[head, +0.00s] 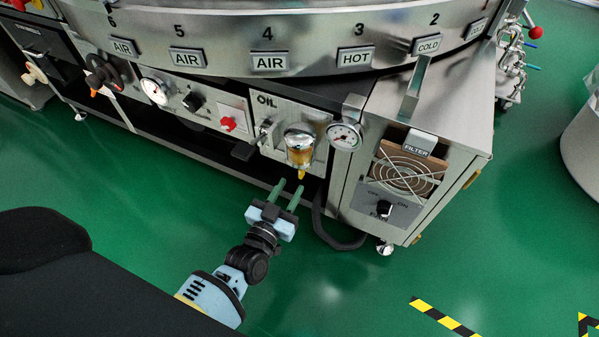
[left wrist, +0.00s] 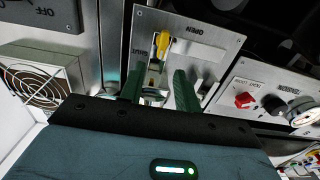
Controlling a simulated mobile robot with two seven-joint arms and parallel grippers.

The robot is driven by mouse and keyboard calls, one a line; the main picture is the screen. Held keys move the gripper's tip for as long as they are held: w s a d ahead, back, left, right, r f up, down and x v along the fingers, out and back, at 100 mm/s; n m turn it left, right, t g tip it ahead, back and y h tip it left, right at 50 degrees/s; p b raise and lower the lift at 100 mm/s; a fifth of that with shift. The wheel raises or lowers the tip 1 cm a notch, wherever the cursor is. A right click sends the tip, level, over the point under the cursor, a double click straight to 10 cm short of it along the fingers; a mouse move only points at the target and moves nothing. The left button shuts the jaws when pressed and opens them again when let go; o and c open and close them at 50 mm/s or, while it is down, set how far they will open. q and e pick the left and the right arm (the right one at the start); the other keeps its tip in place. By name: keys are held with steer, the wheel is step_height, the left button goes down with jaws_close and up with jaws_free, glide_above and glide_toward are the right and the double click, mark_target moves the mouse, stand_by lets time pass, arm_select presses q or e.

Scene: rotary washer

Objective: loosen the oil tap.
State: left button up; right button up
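The oil panel (head: 318,119) on the machine front carries a glass oil cup (head: 300,146) with amber oil and a yellow tip below. A small metal tap-like fitting (head: 265,131) sits left of the cup. My left gripper (head: 287,194) is open and empty, its two green fingers apart, just below and in front of the cup. In the left wrist view, where lettering is upside down, the yellow tip (left wrist: 162,43) shows between and beyond the fingers. The cup is partly hidden behind them. I cannot tell whether the fingers touch anything. My right gripper is not in view.
A red knob (head: 229,124) is on the panel to the left. A dark hose (head: 335,241) hangs below. Green floor in front is clear.

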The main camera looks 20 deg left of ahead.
mark_target(300, 171)
arm_select(q)
steer(key=w+b, duration=0.1)
steer(key=w, duration=0.4)
steer(key=shift+d+f, duration=0.1)
steer(key=shift+w+b, duration=0.4)
steer(key=shift+w, duration=0.2)
steer(key=c, duration=0.6)
jaws_close()
